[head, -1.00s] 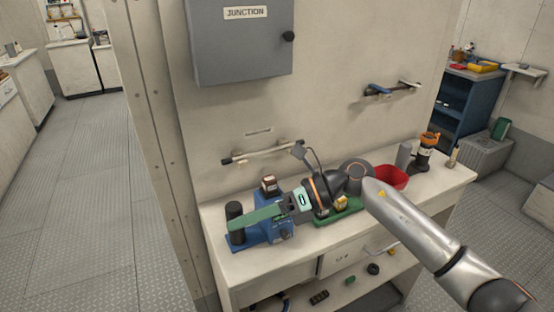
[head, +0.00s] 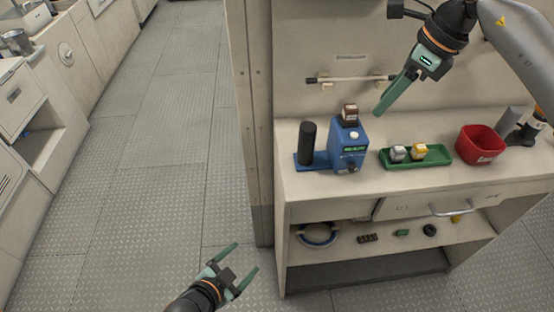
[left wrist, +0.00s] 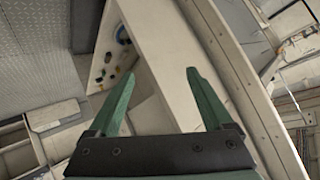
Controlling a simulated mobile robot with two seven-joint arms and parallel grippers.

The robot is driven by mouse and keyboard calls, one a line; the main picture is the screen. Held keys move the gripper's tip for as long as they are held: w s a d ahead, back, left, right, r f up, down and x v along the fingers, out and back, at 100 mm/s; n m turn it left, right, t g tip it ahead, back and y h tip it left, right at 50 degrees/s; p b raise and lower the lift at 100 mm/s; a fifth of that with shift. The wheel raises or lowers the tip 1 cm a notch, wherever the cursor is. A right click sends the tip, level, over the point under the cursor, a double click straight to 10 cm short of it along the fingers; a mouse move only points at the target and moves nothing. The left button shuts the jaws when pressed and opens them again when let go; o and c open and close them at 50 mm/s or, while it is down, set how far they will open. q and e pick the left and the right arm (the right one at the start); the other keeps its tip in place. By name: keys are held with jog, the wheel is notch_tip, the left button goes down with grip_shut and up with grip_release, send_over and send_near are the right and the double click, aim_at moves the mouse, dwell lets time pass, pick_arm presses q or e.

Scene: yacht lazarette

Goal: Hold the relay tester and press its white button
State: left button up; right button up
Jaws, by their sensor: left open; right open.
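The relay tester (head: 349,145) is a blue device with a small green display and a black upright cylinder (head: 307,143) on its left. It stands on the bench top. Its white button (head: 354,135) shows on the upper face. A brown relay (head: 349,112) sits at its top. My right gripper (head: 380,112) is in the air above and to the right of the tester, with its fingers pointing down-left; it is open and empty. My left gripper (head: 246,264) is open and empty, low over the floor in front of the bench, and its fingers show in the left wrist view (left wrist: 158,95).
A green tray (head: 431,164) holding a grey and a yellow piece lies right of the tester. A red bin (head: 481,144) stands further right. The bench top (head: 400,190) is clear at its front. A lower shelf (head: 385,250) holds several small items. The floor at left is free.

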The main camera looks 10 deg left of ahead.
pick_arm(q)
jog(key=w+d+r+m+t+h, duration=0.25)
jog(key=w+r+m, duration=0.55)
jog(key=r+m, duration=0.45)
jog(key=m+t+h, duration=0.3)
jog(key=m, duration=1.7)
send_near(302, 139)
jog(key=x, duration=1.1)
jog(key=shift+w+d+r, duration=0.1)
jog(key=shift+w+d, duration=0.1)
jog(key=shift+w, duration=0.1)
jog(key=shift+c, duration=0.3)
grip_shut()
pick_arm(e)
grip_shut()
